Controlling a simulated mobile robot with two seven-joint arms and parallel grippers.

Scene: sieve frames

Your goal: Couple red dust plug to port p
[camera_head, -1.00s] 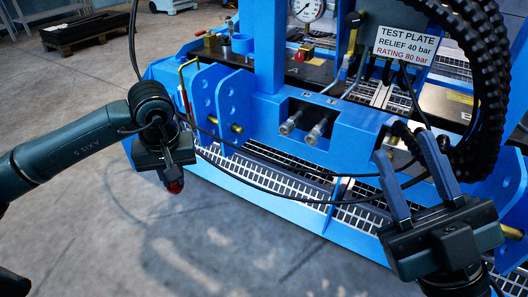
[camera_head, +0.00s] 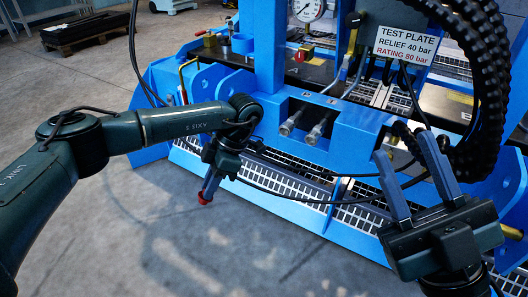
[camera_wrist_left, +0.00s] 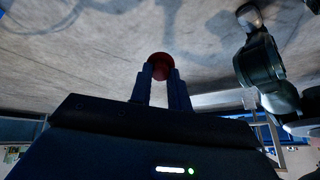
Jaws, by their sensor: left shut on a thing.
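My left gripper (camera_head: 209,186) is shut on the red dust plug (camera_head: 205,198) and points down in front of the blue frame. In the left wrist view the plug (camera_wrist_left: 160,66) sits between the two fingertips. Two metal ports (camera_head: 290,126) and (camera_head: 317,133) stick out of a recess in the blue crossbar, to the right of and above the plug, clearly apart from it. Small labels sit above them, too small to read, so I cannot tell which is port p. My right gripper (camera_head: 401,146) is open and empty at the right.
The blue frame (camera_head: 357,144) has upright lugs and metal grating (camera_head: 290,191). A thin black cable runs below the ports. Thick black hoses (camera_head: 487,95) hang at the right. A sign (camera_head: 405,45) and a gauge (camera_head: 307,8) stand behind. Free floor lies front left.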

